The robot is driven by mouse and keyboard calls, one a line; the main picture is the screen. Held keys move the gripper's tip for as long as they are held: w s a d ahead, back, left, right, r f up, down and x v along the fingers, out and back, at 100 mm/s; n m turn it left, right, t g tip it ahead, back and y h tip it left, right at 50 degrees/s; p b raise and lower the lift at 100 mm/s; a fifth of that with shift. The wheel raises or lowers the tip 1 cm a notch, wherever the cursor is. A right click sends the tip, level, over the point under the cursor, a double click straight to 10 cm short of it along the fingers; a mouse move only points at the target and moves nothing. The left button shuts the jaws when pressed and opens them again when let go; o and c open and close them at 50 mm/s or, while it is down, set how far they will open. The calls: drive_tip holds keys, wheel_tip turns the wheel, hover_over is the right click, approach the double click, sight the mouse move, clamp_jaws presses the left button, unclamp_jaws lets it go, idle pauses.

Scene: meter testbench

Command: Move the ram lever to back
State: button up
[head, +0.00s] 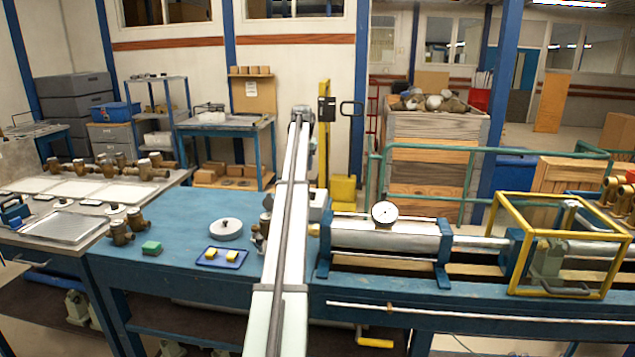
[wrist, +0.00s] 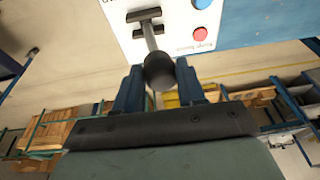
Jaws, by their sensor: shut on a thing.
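The ram lever (wrist: 151,37) shows in the wrist view as a grey metal stem with a round black knob (wrist: 159,71). It rises from a slot in a white control panel (wrist: 178,38). My gripper (wrist: 158,73) is shut on the black knob, with one dark blue finger on each side. In the head view my arm runs up the middle of the picture, and neither the gripper nor the lever can be made out there.
A red button (wrist: 200,34) and a blue button (wrist: 202,3) sit beside the lever. A cylinder with a dial gauge (head: 384,213) and a yellow cage frame (head: 497,228) stand right.

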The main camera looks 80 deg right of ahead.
drive_tip(key=shift+w, duration=0.2)
drive_tip(key=shift+o, duration=0.3)
drive_tip(key=shift+w+f, duration=0.25)
drive_tip(key=shift+w, duration=0.75)
drive_tip(key=shift+w+f, duration=0.1)
drive_tip(key=shift+o, duration=0.4)
drive_tip(key=shift+w+f, duration=0.25)
drive_tip(key=shift+w, duration=0.25)
drive_tip(key=shift+w+f, duration=0.2)
drive_tip(key=shift+w, duration=0.25)
drive_tip(key=o, duration=1.5)
